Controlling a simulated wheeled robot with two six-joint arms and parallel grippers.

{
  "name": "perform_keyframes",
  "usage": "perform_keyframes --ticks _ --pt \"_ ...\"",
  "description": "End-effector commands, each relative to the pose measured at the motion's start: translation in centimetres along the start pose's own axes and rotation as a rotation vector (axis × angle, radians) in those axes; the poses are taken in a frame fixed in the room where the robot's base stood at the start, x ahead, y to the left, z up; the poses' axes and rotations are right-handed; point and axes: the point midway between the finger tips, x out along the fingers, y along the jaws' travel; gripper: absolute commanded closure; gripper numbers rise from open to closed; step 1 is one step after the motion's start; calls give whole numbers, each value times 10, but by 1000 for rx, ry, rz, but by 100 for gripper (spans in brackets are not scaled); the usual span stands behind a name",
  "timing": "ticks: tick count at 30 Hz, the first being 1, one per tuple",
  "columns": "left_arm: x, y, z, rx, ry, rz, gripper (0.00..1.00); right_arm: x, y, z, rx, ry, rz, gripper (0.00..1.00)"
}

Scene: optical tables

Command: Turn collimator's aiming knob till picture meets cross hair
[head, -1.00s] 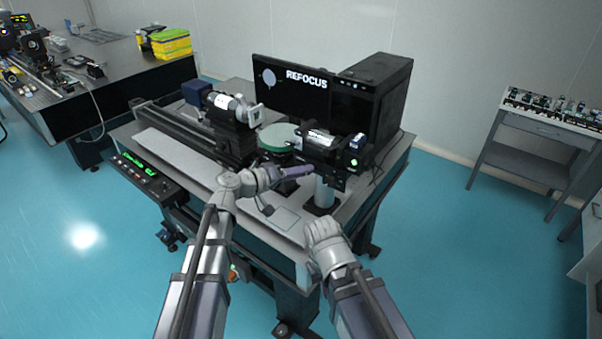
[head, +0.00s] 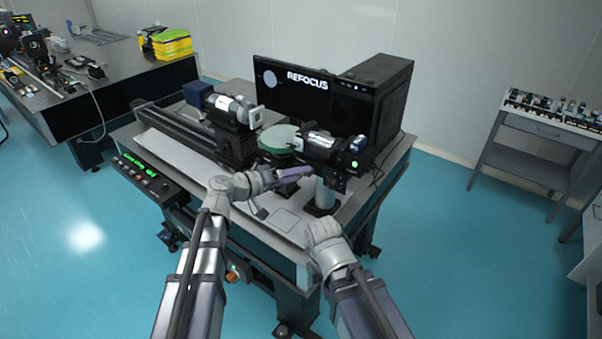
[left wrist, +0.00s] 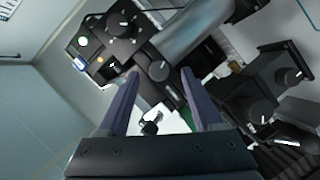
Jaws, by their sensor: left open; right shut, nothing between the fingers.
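The screen (head: 300,103) shows a pale disc and the word REFOCUS; I cannot make out a cross hair. A black optical tube unit (head: 320,147), likely the collimator, stands on a post right of the green round plate. My left gripper (head: 310,171) is open below and in front of it.
A second tube unit (head: 232,110) stands on the rail at left. The green round plate (head: 281,138) lies between the units. A black computer tower (head: 380,100) stands behind. A control box with green digits (head: 145,178) hangs on the front left edge. Floor is free at right.

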Motion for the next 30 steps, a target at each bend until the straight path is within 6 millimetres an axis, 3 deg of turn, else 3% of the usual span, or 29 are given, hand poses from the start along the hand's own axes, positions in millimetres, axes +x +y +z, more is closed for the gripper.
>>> perform_keyframes --ticks 6,12,27,30 --pt "-38 2 0 -1 2 -1 33 -10 1 1 0 0 0 100" --pt "-56 1 0 -1 1 0 33 -14 1 1 0 0 0 100" --pt "-58 0 0 0 -1 0 33 -14 1 1 0 0 0 100" --pt "-54 1 11 6 -34 -12 33 -14 1 1 0 0 0 100"
